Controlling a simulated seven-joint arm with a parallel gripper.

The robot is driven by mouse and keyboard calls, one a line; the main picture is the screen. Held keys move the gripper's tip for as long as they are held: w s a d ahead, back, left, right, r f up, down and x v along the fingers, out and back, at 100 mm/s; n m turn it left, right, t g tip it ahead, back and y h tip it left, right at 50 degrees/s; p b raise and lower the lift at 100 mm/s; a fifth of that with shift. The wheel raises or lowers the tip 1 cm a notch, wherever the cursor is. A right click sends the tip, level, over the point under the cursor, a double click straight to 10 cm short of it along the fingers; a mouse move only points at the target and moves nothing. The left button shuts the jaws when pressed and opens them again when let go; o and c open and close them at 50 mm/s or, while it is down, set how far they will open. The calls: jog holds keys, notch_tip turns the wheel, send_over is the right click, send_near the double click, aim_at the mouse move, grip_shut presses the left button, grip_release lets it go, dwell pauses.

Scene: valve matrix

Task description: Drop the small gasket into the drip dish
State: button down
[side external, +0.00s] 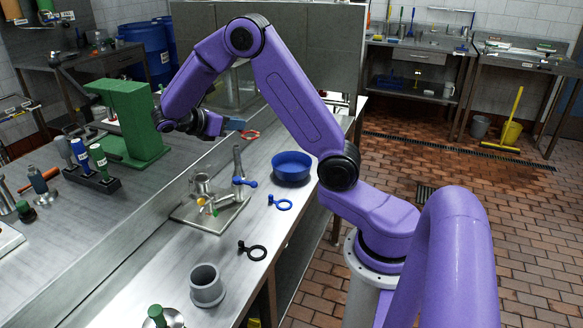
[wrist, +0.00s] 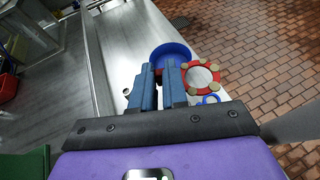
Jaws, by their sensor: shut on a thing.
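My gripper (side external: 235,124) is shut on a red ring-shaped gasket (side external: 250,134), held in the air above the bench. In the wrist view the gasket (wrist: 187,80) shows tan spots around its ring, just right of my fingers (wrist: 160,80), with a little red between the fingertips. The drip dish (side external: 291,173) is a round blue open dish on the steel bench, lower and to the right of my gripper in the side view. In the wrist view the dish (wrist: 170,50) lies beyond the fingertips, partly hidden by them.
A blue ring with a tab (side external: 281,203) and a black one (side external: 254,251) lie on the bench. A valve fixture (side external: 212,213) with a tall post stands left of the dish. A grey cup (side external: 207,287) is nearer the camera. A green press (side external: 130,120) stands at left.

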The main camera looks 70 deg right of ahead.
jog(key=s+d+f+m+g+y, duration=0.1)
jog(key=s+d+f+m+g, duration=0.15)
jog(key=d, duration=0.55)
jog(key=s+d+f+m+g+y, duration=0.1)
jog(key=d+f, duration=0.2)
jog(key=d, duration=0.4)
jog(key=s+d+f+m+g+y, duration=0.1)
jog(key=s+d+f+m+g, duration=0.15)
jog(key=d, duration=0.55)
jog(key=shift+n+t, duration=0.4)
jog(key=shift+w+a+f, duration=0.1)
jog(key=shift+w+f, duration=0.05)
jog(key=shift+f, duration=0.7)
jog(key=shift+w+a+f, duration=0.1)
jog(key=shift+w+f, duration=0.05)
jog(key=shift+f, duration=0.65)
jog(key=shift+w+a+f, duration=0.1)
jog(key=shift+w+f, duration=0.05)
jog(key=shift+f, duration=0.7)
jog(key=c, duration=1.1)
grip_release()
jog(key=v, duration=1.7)
jog(key=shift+w+a+r, duration=0.1)
jog(key=shift+r, duration=0.05)
